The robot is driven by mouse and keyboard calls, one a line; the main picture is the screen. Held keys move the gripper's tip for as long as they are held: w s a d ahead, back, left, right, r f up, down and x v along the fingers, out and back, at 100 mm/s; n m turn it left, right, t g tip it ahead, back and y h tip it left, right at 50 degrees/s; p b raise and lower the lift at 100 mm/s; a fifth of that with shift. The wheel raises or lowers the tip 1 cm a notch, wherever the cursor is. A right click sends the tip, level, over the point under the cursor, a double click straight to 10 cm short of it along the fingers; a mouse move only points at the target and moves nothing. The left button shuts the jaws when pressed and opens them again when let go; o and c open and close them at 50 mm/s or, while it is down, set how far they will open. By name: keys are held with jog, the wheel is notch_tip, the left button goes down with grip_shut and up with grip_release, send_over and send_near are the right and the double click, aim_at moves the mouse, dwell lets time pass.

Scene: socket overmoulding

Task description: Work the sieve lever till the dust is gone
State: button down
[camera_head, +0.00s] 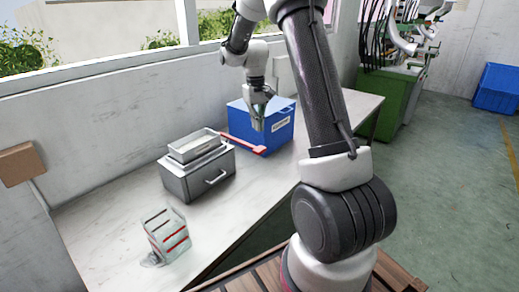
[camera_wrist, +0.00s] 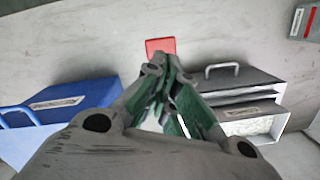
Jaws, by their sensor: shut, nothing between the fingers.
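The sieve (camera_head: 198,178) is a grey metal box on the bench, with a drawer handle on its front and a shallow tray (camera_head: 194,146) on top. Pale, speckled material shows in the tray in the wrist view (camera_wrist: 252,128); I cannot tell dust from grain. The red sieve lever (camera_head: 243,145) sticks out from the sieve's right side, its flat end near the blue bin. My gripper (camera_head: 258,126) is shut and empty, just above the lever's end. In the wrist view my fingertips (camera_wrist: 166,62) point toward the red lever end (camera_wrist: 160,45); contact cannot be told.
A blue labelled bin (camera_head: 268,137) stands close behind the lever, also at left in the wrist view (camera_wrist: 60,102). A clear container with red lines (camera_head: 168,235) stands at the bench's near end. Bare bench (camera_head: 105,222) lies left of the sieve.

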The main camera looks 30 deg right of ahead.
aim_at(258, 147)
jog(key=shift+s+f, duration=0.2)
jog(key=shift+f, duration=1.45)
jog(key=shift+s+f, duration=0.15)
jog(key=shift+f, duration=1.5)
jog(key=shift+f, duration=2.25)
